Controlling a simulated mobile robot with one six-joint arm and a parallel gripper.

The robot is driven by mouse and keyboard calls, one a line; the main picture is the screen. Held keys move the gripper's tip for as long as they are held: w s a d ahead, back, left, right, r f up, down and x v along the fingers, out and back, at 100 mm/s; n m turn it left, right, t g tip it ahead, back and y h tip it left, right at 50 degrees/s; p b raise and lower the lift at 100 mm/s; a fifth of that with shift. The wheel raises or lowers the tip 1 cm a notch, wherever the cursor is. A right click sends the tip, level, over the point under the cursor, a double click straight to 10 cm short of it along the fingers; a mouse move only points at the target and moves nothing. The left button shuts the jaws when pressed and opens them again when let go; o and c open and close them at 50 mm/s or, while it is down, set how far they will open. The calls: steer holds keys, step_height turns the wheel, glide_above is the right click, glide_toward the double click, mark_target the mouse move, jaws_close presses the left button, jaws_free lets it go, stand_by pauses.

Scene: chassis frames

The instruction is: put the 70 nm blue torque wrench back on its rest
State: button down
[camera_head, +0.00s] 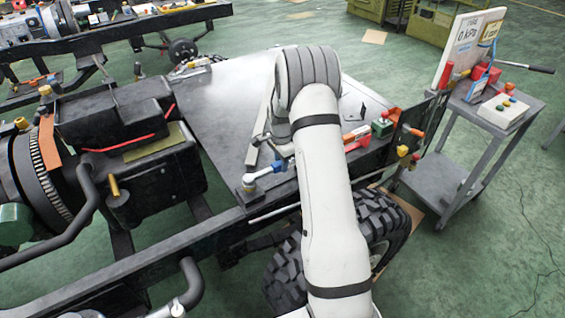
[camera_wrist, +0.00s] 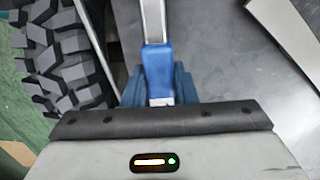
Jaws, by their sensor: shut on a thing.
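The blue torque wrench (camera_wrist: 157,72) shows in the wrist view, with its blue handle between my jaws and its silver shaft (camera_wrist: 153,20) running up out of the picture. My gripper (camera_wrist: 158,86) is shut on the handle. In the head view, a silver and blue part of the wrench (camera_head: 265,173) shows left of my arm, above the near edge of the chassis. My arm hides most of the gripper and the rest of the wrench there. The 70 nm marking is not readable. I cannot clearly make out the rest; a small dark block (camera_head: 248,184) sits near the wrench head.
A red-handled tool (camera_head: 356,136) and several colored fittings lie right of my arm on the deck. A big tire (camera_head: 372,228) stands below. A grey trolley (camera_head: 450,170) is at the right. The grey deck plate (camera_head: 225,115) has clear room.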

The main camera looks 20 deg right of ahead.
steer(key=shift+f+b, duration=0.85)
stand_by(1.0)
steer(key=c, duration=1.1)
jaws_free()
steer(key=shift+r+p, duration=1.7)
steer(key=shift+r, duration=1.75)
